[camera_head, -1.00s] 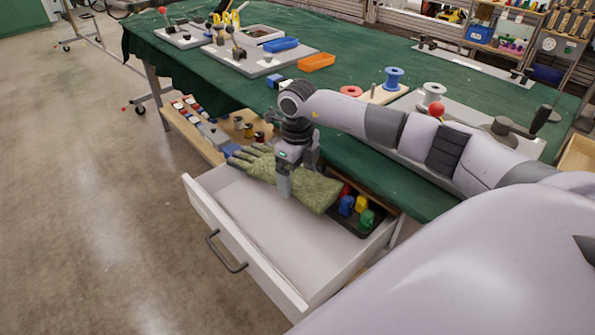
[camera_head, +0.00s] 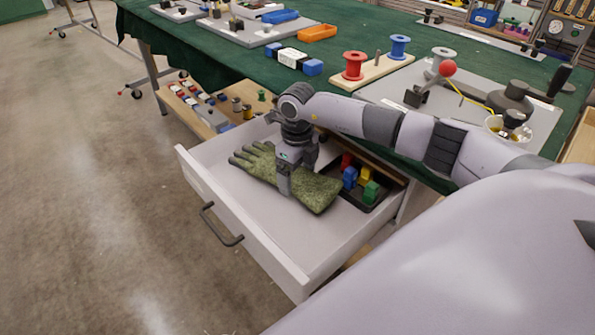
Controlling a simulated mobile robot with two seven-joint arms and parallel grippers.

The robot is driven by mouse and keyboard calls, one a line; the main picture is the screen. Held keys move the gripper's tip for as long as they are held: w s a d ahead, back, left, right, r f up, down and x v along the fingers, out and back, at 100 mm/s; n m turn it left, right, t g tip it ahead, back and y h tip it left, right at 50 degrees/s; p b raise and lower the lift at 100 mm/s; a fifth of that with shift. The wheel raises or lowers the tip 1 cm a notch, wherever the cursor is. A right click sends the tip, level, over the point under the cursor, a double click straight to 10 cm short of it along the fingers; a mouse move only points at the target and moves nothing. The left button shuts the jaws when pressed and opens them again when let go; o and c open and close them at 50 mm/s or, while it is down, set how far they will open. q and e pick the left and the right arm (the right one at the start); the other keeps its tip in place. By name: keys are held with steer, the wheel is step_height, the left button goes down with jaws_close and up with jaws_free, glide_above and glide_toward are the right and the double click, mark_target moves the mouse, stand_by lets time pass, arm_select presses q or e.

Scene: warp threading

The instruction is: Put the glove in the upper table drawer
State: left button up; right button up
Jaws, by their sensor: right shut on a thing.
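The green glove (camera_head: 316,191) is in the open white drawer (camera_head: 232,209), in the camera_head view's middle. Its fingers point to the upper left and its cuff to the lower right. My right gripper (camera_head: 284,190) comes down from above and is shut on the glove near its middle. The glove appears to lie at or just above the drawer floor; I cannot tell if it touches. My left gripper is not in view.
A black tray with coloured blocks (camera_head: 370,194) sits in the drawer's right back part. A wooden shelf with small parts (camera_head: 207,133) is left of the drawer. The green-covered table (camera_head: 356,120) stands behind. The drawer's front left floor is clear.

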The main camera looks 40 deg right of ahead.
steer(key=o, duration=0.8)
steer(key=shift+c, duration=0.2)
step_height(320, 180, up, 6)
steer(key=shift+f+p, duration=0.1)
steer(key=shift+p, duration=0.45)
steer(key=shift+r, duration=0.75)
